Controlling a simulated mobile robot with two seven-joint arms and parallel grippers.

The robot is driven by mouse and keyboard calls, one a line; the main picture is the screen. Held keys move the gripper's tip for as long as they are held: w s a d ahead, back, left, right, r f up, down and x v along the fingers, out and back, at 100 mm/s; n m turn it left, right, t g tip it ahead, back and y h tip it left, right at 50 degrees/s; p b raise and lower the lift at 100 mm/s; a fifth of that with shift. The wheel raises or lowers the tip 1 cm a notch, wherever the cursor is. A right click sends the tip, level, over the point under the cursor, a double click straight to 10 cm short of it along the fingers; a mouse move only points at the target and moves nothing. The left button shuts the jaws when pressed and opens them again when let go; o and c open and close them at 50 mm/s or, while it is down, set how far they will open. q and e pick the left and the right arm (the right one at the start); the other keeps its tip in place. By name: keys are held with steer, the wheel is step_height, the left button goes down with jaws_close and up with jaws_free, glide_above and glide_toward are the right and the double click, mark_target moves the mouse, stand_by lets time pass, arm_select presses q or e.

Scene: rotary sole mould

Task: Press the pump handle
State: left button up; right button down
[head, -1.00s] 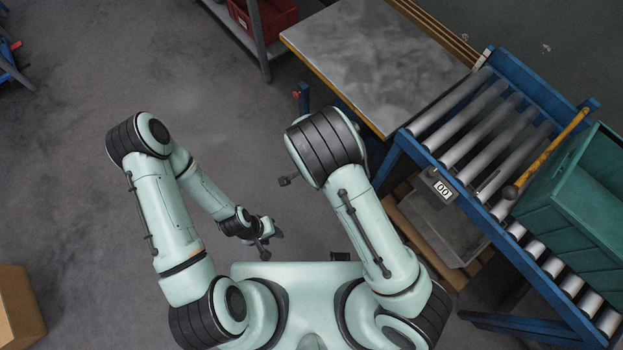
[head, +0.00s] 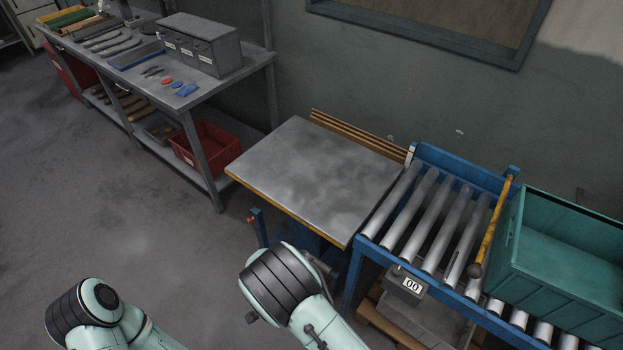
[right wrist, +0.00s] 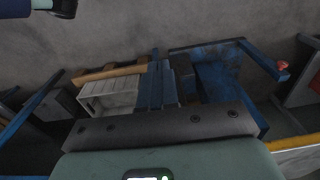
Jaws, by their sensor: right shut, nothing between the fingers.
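In the head view a lift table with a grey top (head: 315,180) stands in the middle. A short blue upright with a red tip (head: 256,226) rises at its left edge; it looks like the pump handle. In the right wrist view a blue bar with a red end (right wrist: 281,68) sticks out at the right, seemingly the same part. My right gripper (right wrist: 164,70) shows only in the right wrist view. Its dark blue fingers are together and empty, with the red end apart from them to the right.
A blue roller conveyor (head: 437,222) adjoins the lift table's right side and carries a green crate (head: 560,262). A yellow bar (head: 491,228) crosses the rollers. A grey workbench (head: 150,75) with a red bin (head: 205,147) below stands at the back left. The floor at left is clear.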

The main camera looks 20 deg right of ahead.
arm_select(q)
steer(key=c, duration=0.4)
jaws_close()
arm_select(e)
steer(key=s+d+f+n+y, duration=0.2)
steer(key=s+d, duration=0.3)
steer(key=s, duration=0.3)
steer(key=s+d+f+n+y, duration=0.2)
steer(key=s+d+f+n, duration=0.2)
steer(key=s+d, duration=0.2)
steer(key=shift+s+f+n+g, duration=0.3)
steer(key=shift+s+f+g, duration=0.1)
steer(key=shift+s, duration=0.55)
arm_select(q)
steer(key=shift+w+d, duration=0.1)
steer(key=shift+d, duration=0.05)
arm_select(e)
steer(key=shift+s+d, duration=0.1)
steer(key=shift+d, duration=0.1)
